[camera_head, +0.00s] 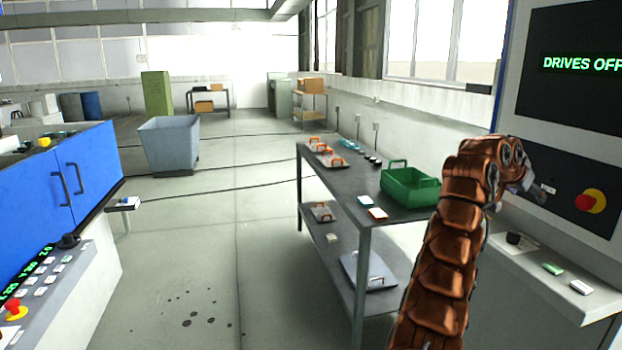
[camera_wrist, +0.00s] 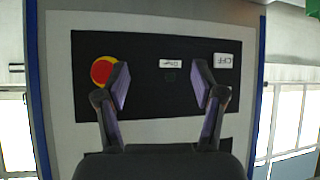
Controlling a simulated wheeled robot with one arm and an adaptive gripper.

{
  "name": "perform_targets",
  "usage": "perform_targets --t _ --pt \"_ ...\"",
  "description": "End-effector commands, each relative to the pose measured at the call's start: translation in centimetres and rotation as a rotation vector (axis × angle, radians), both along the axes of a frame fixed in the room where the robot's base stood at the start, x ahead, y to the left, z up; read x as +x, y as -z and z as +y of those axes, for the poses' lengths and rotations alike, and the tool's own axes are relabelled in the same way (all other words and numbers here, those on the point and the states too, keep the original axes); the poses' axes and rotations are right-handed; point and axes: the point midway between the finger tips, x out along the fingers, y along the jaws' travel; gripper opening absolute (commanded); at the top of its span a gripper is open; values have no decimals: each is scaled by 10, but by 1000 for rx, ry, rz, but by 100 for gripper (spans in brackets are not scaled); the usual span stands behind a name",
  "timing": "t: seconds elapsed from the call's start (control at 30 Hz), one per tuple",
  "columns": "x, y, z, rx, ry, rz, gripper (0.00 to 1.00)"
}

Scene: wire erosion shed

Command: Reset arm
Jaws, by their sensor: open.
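My gripper (camera_wrist: 164,86) is open and empty in the wrist view, its two fingers apart in front of a black control panel (camera_wrist: 150,125). In the head view my copper-coloured arm rises at the right, and my gripper (camera_head: 530,190) points right toward the machine's panel (camera_head: 545,207). A red emergency button on a yellow base (camera_head: 590,201) sits on that panel; it also shows left of the fingers in the wrist view (camera_wrist: 103,71). A screen (camera_head: 570,65) above reads "DRIVES OFF". I cannot tell whether the gripper touches the panel.
A grey two-level table (camera_head: 335,190) with a green crate (camera_head: 410,186) stands left of my arm. A ledge (camera_head: 535,275) with small items lies below the panel. A blue machine (camera_head: 75,200) is at left, a grey bin (camera_head: 168,145) farther back. The middle floor is clear.

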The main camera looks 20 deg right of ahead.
Motion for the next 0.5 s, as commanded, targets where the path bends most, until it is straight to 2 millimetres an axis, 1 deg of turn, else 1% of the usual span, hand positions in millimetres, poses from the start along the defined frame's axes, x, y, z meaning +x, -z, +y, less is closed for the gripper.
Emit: perform_targets --t 0.03,0.17,0.27,0.4,0.47,0.5 --pt "12 4 8 36 -42 8 68" --pt "37 12 31 110 -140 28 68" --pt "56 18 55 164 -218 46 68" --pt "78 24 93 232 -332 75 68" --pt "85 24 111 258 -379 87 68" --pt "89 26 124 274 -411 97 68"
